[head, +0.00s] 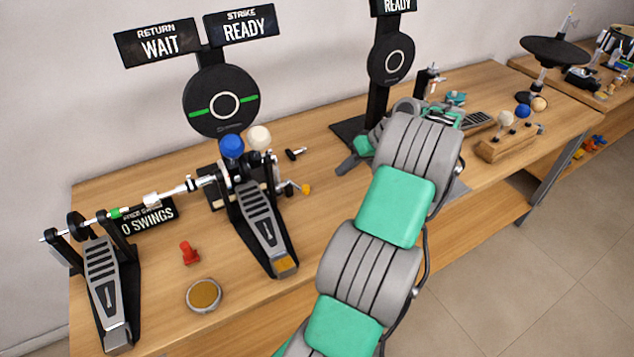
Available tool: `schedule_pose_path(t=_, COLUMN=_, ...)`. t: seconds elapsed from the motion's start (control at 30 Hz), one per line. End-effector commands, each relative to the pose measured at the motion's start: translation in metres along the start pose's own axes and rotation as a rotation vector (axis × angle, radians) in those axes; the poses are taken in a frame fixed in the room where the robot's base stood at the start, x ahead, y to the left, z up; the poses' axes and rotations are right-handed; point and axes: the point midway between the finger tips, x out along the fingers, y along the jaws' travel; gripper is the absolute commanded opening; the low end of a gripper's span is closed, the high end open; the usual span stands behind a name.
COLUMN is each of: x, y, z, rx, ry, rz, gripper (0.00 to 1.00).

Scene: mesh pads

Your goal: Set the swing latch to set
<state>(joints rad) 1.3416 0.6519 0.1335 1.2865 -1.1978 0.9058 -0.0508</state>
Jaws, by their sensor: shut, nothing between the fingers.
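I cannot tell for sure which part is the swing latch. A small lever fitting with a black knob (290,188) and an orange tip (306,189) sits beside the centre pedal (265,230). My arm reaches up from the bottom, and its end is partly hidden behind its own links. My gripper (345,168) shows as a small grey and green end left of the arm, right of the centre pedal and apart from it. It is shut and empty.
A sign reading "0 SWINGS" (148,217) stands behind the left pedal (105,285). Signs above read "WAIT" (158,45) and "READY" (240,27). A red piece (189,252) and a round tin (204,295) lie on the wooden bench (100,190). A beater rack (510,142) stands right.

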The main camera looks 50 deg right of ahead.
Motion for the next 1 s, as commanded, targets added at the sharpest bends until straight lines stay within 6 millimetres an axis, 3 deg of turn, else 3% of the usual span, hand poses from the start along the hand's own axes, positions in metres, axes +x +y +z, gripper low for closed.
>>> schedule_pose_path(t=0.27, x=0.059, y=-0.005, z=-0.001, rx=-0.003, ry=-0.003, rz=-0.002, gripper=0.00)
schedule_pose_path(t=0.5, x=0.073, y=-0.035, z=-0.002, rx=-0.005, ry=-0.003, rz=0.000, gripper=0.00)
schedule_pose_path(t=1.0, x=0.072, y=-0.033, z=0.005, rx=0.012, ry=0.006, rz=0.009, gripper=0.00)
